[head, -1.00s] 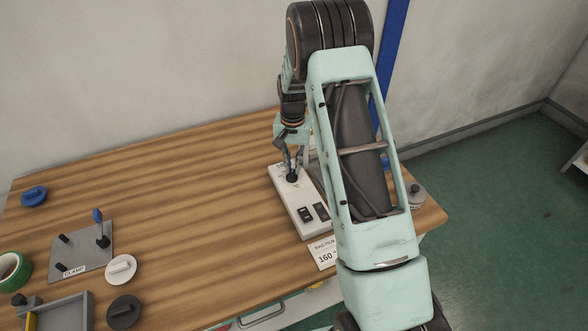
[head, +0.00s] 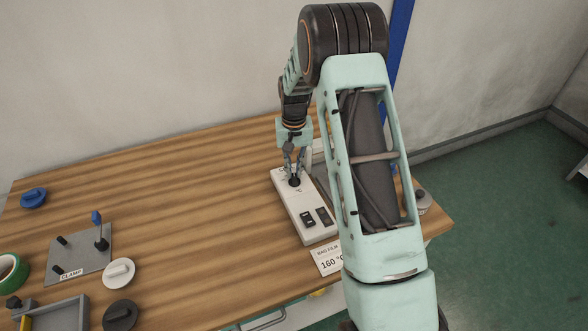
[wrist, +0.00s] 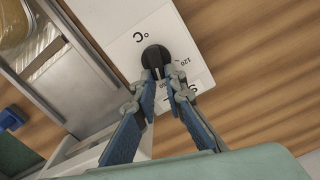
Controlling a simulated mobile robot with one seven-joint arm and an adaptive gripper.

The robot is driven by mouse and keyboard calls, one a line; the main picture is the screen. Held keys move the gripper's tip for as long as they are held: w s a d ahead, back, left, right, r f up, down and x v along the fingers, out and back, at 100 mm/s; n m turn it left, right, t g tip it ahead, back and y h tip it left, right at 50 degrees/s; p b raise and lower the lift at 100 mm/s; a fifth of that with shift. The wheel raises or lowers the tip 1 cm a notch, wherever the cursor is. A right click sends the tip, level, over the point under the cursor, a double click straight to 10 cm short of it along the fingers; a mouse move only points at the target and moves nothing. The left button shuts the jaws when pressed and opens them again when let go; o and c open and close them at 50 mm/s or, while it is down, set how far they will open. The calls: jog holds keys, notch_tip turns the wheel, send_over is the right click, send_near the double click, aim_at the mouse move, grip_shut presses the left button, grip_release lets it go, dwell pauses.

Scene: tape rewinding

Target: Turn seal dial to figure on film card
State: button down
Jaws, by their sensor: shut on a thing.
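My gripper (wrist: 160,88) is shut on the dial from above. The film card (head: 328,260) lies in front of the box and reads "BAG FILM" and 160 °C; my arm covers its right edge.
A grey clamp plate (head: 80,262) with a blue-tipped lever stands at left. The middle of the table is clear. A metal-sided machine (wrist: 65,70) stands beside the box.

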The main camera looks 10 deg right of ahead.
jog(key=c, duration=2)
grip_release()
notch_tip(320, 180, up, 12)
jog(key=shift+r, duration=0.1)
